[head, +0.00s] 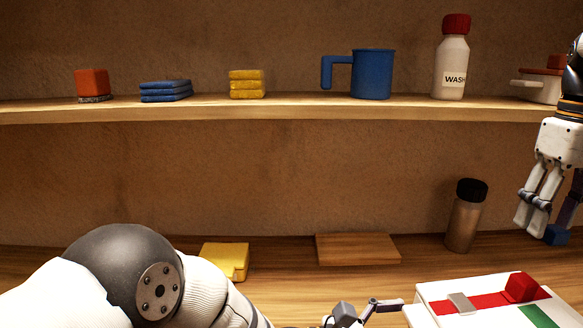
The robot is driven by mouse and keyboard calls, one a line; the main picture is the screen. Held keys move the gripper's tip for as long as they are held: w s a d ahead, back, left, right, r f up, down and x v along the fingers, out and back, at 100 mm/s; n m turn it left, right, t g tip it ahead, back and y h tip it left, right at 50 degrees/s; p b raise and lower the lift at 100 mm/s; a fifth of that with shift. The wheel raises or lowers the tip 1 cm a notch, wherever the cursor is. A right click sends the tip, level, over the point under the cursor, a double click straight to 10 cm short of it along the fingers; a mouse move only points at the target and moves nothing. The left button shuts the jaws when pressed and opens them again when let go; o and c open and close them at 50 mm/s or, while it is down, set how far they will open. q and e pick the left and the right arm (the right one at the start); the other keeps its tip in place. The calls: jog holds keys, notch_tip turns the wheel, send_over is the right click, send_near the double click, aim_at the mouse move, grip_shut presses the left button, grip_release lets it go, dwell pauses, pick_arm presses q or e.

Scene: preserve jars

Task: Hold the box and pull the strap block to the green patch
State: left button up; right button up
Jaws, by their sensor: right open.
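The white box (452,292) lies at the lower right in the head view, cut off by the bottom edge. The red strap block (521,287) sits toward the strap's right end. The green patch (540,317) is on the box top, in front of the block and partly cut off. My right gripper (543,229) hangs open above and behind the box, fingers down, apart from it. My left gripper (362,313) is at the bottom edge, left of the box, mostly out of frame.
A brown bottle with a black lid (464,222) stands behind the box. A wooden board (357,249) and a yellow block (226,260) lie on the counter. The upper shelf (280,108) holds a blue mug (371,74), a wash bottle (452,66) and folded cloths.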

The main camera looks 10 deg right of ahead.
pick_arm(q)
jog(key=a, duration=1.2)
jog(key=shift+w, duration=0.25)
jog(key=shift+s+f, duration=0.1)
